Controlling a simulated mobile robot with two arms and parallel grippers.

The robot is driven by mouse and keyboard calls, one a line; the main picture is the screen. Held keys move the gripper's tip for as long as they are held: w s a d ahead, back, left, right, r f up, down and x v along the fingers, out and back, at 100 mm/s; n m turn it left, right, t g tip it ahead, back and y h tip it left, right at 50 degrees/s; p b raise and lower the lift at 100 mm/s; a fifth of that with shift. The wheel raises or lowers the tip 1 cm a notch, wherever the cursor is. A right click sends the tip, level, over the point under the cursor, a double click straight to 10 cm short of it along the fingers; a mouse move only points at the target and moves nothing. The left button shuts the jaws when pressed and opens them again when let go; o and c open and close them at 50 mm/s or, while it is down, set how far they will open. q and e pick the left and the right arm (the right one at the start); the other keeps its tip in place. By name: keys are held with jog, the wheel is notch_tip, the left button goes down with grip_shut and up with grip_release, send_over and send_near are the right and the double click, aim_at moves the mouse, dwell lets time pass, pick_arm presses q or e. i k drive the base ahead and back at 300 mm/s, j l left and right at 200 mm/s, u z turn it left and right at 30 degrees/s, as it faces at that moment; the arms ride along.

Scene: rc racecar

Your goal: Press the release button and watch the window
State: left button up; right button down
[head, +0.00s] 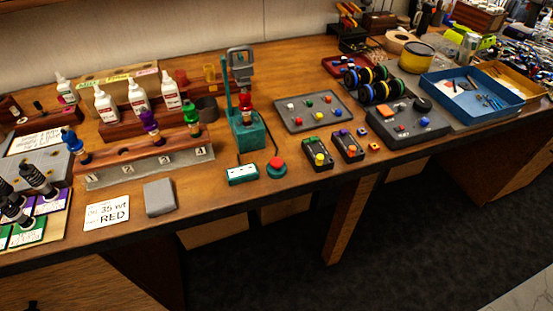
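A round red button (277,164) on a dark teal base sits near the table's front edge, left of centre; I take it for the release button. Just left of it lies a small teal box with a white display window (242,173); its small marks are too small to read. Behind them stands a teal press-like stand (249,136) with a grey clamp frame (241,62) on top and a red-topped part (246,102) held upright in it. Thin dark cables run near the box and the button. Neither of my grippers is in view.
A grey block (160,197) and a card reading "35 wt RED" (107,212) lie left. A numbered wooden rack (150,158) holds colored-top shocks. Small boxes with colored buttons (318,154) stand right. The table front (225,205) below the button is bare.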

aim_at(275, 162)
jog(key=j, duration=0.7)
jog(key=k+j+z, duration=0.1)
jog(key=j, duration=0.55)
jog(key=k+j, duration=0.1)
jog(key=j, duration=0.6)
